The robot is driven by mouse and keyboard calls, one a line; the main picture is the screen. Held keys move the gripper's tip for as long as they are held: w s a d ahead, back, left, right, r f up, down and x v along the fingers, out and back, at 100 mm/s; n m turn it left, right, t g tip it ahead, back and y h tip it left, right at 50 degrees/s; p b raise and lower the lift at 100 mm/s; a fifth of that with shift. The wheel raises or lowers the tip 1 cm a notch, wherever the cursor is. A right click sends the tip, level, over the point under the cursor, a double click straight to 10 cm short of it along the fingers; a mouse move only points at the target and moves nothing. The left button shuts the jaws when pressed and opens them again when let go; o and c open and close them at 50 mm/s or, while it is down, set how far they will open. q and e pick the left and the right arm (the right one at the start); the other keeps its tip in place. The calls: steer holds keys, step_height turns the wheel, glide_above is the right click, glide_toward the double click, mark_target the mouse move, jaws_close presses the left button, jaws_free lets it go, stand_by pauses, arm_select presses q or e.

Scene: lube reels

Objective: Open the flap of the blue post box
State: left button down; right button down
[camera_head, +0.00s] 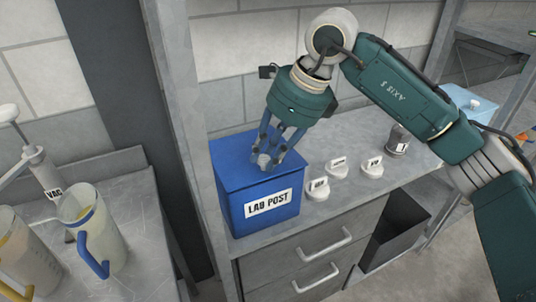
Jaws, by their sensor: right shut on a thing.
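The blue post box (233,214), labelled LAB POST, stands on the grey counter top. Its flap (232,172) is the blue top and looks flat and closed. A small pale knob (264,161) shows on the flap near the front. My right gripper (267,155) comes down from above with its fingers shut on the knob. The fingers hide part of the knob and of the flap behind it. My left gripper is not in view.
Several white labelled holders (318,189) and a dark-topped jar (398,140) stand right of the box. Drawers with pale handles (325,246) are below. A metal post (178,120) rises left of the box. Jugs (92,232) stand on the left bench.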

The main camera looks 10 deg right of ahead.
steer(key=w+a+r+p, duration=0.1)
steer(key=w+r+p, duration=0.3)
steer(key=r, duration=0.4)
steer(key=shift+w+a+r, duration=0.3)
steer(key=shift+w+r, duration=0.1)
steer(key=shift+w, duration=0.05)
steer(key=shift+f, duration=0.1)
steer(key=c, duration=1.7)
jaws_free()
steer(key=shift+o, duration=0.9)
steer(key=shift+w+a+f, duration=0.15)
steer(key=shift+w+a, duration=0.1)
steer(key=shift+w, duration=0.1)
steer(key=shift+d, duration=0.1)
